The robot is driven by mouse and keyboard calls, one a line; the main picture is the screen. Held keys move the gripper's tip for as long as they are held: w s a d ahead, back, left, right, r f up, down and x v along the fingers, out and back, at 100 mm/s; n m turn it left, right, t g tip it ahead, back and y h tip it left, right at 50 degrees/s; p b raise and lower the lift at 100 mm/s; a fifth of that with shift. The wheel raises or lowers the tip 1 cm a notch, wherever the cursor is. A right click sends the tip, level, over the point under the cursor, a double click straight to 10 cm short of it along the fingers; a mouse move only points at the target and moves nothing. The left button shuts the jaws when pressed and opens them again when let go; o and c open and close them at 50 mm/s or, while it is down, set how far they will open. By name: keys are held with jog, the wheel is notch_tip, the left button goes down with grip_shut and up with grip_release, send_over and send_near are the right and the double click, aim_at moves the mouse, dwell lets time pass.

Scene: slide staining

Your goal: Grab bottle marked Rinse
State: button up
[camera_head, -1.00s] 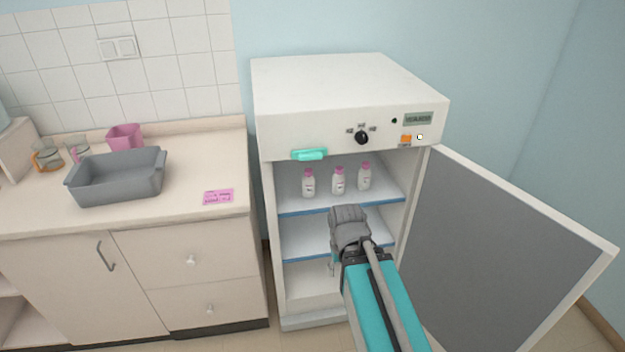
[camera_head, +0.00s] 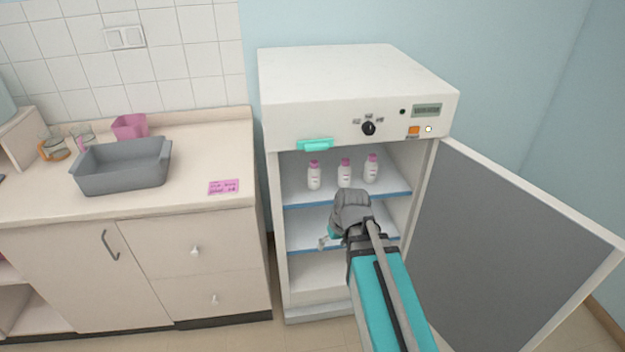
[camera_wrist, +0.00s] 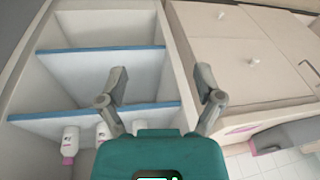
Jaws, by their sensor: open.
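Three white bottles with pink caps stand upright in a row on the top shelf of the open cabinet: a left bottle (camera_head: 314,176), a middle bottle (camera_head: 345,173) and a right bottle (camera_head: 371,169). Their labels are too small to read, so I cannot tell which is marked Rinse. My gripper (camera_head: 323,243) is low in front of the cabinet, below the bottles and apart from them. In the wrist view my gripper (camera_wrist: 160,82) is open and empty. Bottles show at that view's lower left, one (camera_wrist: 70,143) in full and others partly hidden by the gripper.
The cabinet (camera_head: 350,85) has its door (camera_head: 510,250) swung open to the right. Blue-edged shelves lie below the bottles, and the middle shelf looks empty. At left, a counter (camera_head: 200,160) holds a grey tub (camera_head: 122,168), a pink container (camera_head: 130,127) and a pink card (camera_head: 223,187).

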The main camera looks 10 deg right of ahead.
jog(key=w+n+t+y+b, duration=0.2)
jog(key=w, duration=0.6)
jog(key=t+y+b, duration=0.2)
jog(key=t+b, duration=0.2)
jog(key=t, duration=0.5)
send_near(315, 162)
jog(key=s, duration=0.3)
jog(key=shift+d+r+n, duration=0.4)
jog(key=shift+d, duration=0.05)
jog(key=shift+w, duration=0.1)
jog(key=shift+b+x, duration=1.5)
jog(key=shift+x, duration=2.75)
jog(key=shift+w, duration=0.15)
